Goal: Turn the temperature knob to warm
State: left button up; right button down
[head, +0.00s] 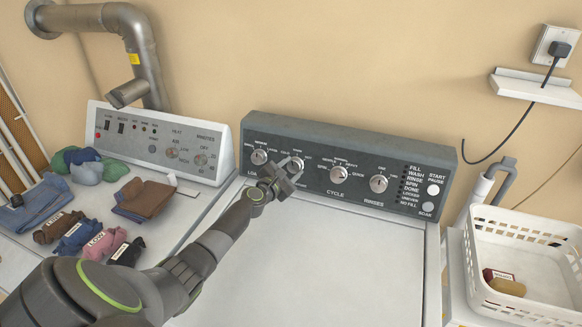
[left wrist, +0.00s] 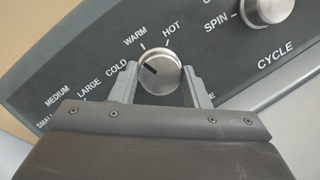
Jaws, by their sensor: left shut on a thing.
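The temperature knob (left wrist: 160,72) is a round silver dial on the dark washer panel (left wrist: 75,60), with COLD, WARM and HOT printed around it. Its dark pointer line aims up and left, between the COLD and WARM labels. My left gripper (left wrist: 160,84) has one finger on each side of the knob and is shut on it. In the head view, my left gripper (head: 287,170) reaches the panel from the lower left and partly hides the knob (head: 298,162). My right gripper is not in view.
The load knob (head: 259,157) is close on the left, the cycle knob (head: 338,174) and rinses knob (head: 379,183) on the right. The washer lid (head: 320,255) is bare. Folded clothes (head: 75,235) lie on the left machine. A white basket (head: 480,250) stands right.

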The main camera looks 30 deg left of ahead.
pick_arm(q)
jog(key=shift+m+g+h+p, duration=0.3)
jog(key=shift+m+h+p, duration=0.15)
jog(key=shift+m, duration=1.35)
jog(key=o, duration=1)
jog(key=shift+s+r, duration=0.1)
